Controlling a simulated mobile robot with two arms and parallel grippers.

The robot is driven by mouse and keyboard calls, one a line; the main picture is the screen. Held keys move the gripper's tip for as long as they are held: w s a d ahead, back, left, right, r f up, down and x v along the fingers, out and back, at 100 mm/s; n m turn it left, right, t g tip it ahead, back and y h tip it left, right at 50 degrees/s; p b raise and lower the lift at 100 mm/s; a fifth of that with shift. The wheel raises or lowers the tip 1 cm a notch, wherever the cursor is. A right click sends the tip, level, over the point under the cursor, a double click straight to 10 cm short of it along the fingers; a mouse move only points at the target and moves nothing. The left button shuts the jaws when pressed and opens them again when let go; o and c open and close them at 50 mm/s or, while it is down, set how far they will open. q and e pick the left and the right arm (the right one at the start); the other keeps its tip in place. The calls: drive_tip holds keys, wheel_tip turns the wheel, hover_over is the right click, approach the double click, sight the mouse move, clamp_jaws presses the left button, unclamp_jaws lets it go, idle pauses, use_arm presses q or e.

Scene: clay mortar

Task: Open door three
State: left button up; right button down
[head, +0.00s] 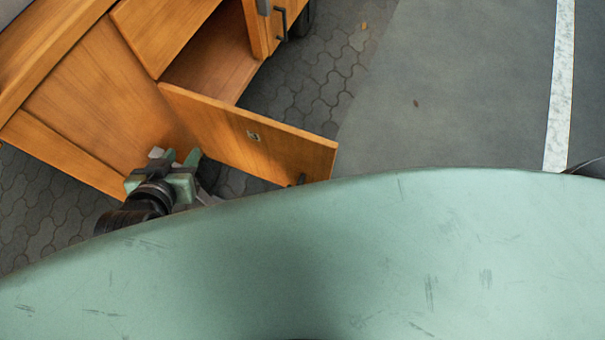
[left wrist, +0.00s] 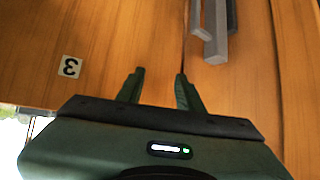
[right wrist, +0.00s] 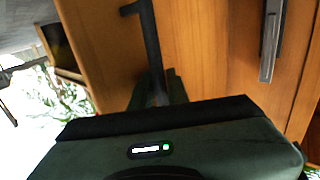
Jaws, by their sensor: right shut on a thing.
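The wooden door three (head: 220,125) stands swung open from the cabinet, with its number plate (head: 253,136) facing me. The plate shows upside down in the left wrist view (left wrist: 70,67). A dark handle (head: 299,181) is near the door's free edge, partly hidden by my green body. My left gripper (head: 181,156) is beside the door's hinge end. It is open and empty, its fingers (left wrist: 158,80) pointing at the wood. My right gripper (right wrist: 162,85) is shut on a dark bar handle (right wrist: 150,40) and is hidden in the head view.
The open compartment (head: 212,70) behind the door looks empty. Another dark handle (head: 283,25) is on the cabinet further up. A grey handle (left wrist: 210,30) is near my left fingers.

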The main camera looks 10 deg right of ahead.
drive_tip(key=shift+a, duration=0.1)
use_arm(q)
drive_tip(key=shift+a, duration=0.1)
use_arm(e)
drive_tip(key=c, duration=1.4)
unclamp_jaws()
drive_tip(key=shift+c, duration=0.2)
drive_tip(key=shift+s, duration=0.1)
